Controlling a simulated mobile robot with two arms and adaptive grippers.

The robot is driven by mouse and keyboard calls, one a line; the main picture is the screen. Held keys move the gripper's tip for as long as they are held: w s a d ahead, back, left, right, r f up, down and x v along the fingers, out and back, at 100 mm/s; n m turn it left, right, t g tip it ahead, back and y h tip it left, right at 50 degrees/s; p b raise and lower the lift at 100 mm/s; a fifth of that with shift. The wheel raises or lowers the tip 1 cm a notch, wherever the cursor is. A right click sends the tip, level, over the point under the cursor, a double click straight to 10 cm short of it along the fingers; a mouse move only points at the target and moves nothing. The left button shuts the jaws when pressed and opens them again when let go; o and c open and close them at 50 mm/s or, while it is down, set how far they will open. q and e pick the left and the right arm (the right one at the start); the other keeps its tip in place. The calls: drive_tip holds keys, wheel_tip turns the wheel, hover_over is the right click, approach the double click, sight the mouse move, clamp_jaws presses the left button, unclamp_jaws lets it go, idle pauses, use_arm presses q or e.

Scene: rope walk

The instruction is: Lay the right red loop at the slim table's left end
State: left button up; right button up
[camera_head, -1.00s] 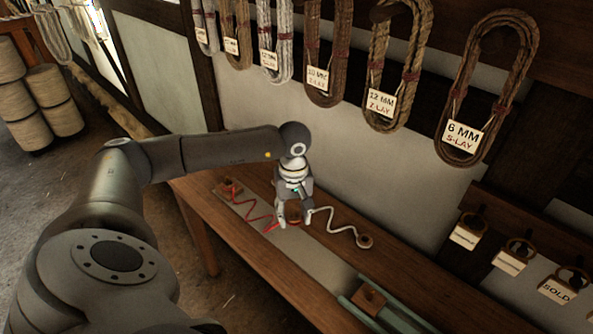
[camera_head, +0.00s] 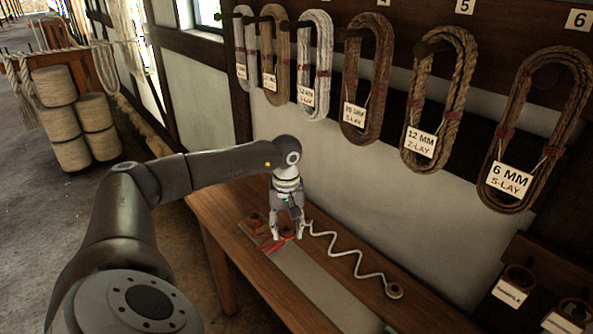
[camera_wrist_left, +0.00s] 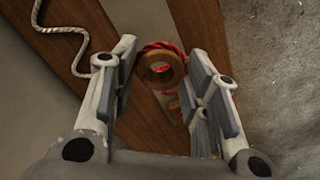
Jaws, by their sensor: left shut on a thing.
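The slim table (camera_head: 230,233) is a long wooden bench with a grey strip down its middle. The red rope (camera_head: 267,245) lies bunched near its left end, beside a small wooden piece (camera_head: 255,218). My left gripper (camera_head: 288,234) is low over the table there, shut on the right red loop. My right gripper is not in view.
A white rope (camera_head: 345,251) zigzags right along the table to a round wooden end (camera_head: 393,290). Rope coils (camera_head: 440,95) hang on the wall behind. Rope spools (camera_head: 75,125) stand on the floor at far left. The table's front edge is clear.

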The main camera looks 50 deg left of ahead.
use_arm(q)
drive_tip(key=a+b, duration=0.1)
drive_tip(key=a, duration=0.9)
drive_tip(key=shift+d+r, duration=0.1)
